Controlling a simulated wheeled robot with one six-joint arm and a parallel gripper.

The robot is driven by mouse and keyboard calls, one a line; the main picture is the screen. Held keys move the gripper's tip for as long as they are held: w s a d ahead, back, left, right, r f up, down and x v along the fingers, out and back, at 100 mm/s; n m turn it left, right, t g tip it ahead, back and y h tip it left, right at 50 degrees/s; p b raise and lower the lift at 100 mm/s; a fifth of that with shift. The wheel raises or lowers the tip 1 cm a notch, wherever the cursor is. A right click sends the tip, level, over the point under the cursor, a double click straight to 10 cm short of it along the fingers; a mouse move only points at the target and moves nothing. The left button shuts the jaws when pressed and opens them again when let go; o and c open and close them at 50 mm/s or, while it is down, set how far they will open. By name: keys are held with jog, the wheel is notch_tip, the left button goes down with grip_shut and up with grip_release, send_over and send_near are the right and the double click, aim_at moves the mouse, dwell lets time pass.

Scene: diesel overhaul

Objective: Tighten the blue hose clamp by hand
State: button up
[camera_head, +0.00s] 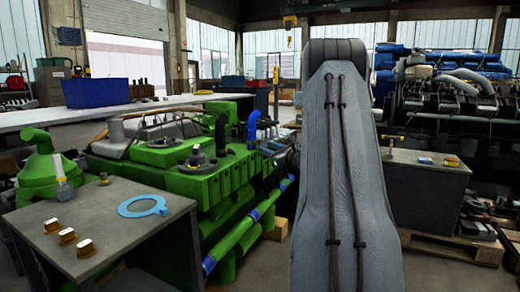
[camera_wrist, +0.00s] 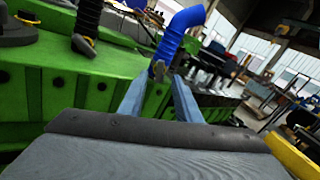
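The blue hose (camera_wrist: 182,30) rises from the green engine and bends right at its top in the wrist view. In the head view a short blue hose (camera_head: 253,127) stands on the engine, left of my arm. A small grey-brown piece (camera_wrist: 159,70), apparently the hose clamp's screw or tab, shows at the hose's lower end. My gripper (camera_wrist: 158,86) has its two fingers apart, one either side of this piece in the picture. I see gaps between the piece and both fingers, and no clear contact. The rest of the clamp band is hard to make out. My arm hides the gripper in the head view.
The green engine (camera_head: 180,165) fills the left middle. A black corrugated hose (camera_wrist: 88,20) stands left of the gripper. A grey table (camera_head: 105,228) at front left holds a light-blue ring tool (camera_head: 142,206) and several small brass-coloured parts. A dark cabinet (camera_head: 425,195) stands right.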

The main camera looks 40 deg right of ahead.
aim_at(259, 144)
jog(key=shift+w+d, duration=0.2)
jog(key=shift+w, duration=1.2)
jog(key=shift+w+d, duration=0.15)
jog(key=shift+w, duration=1.2)
grip_shut()
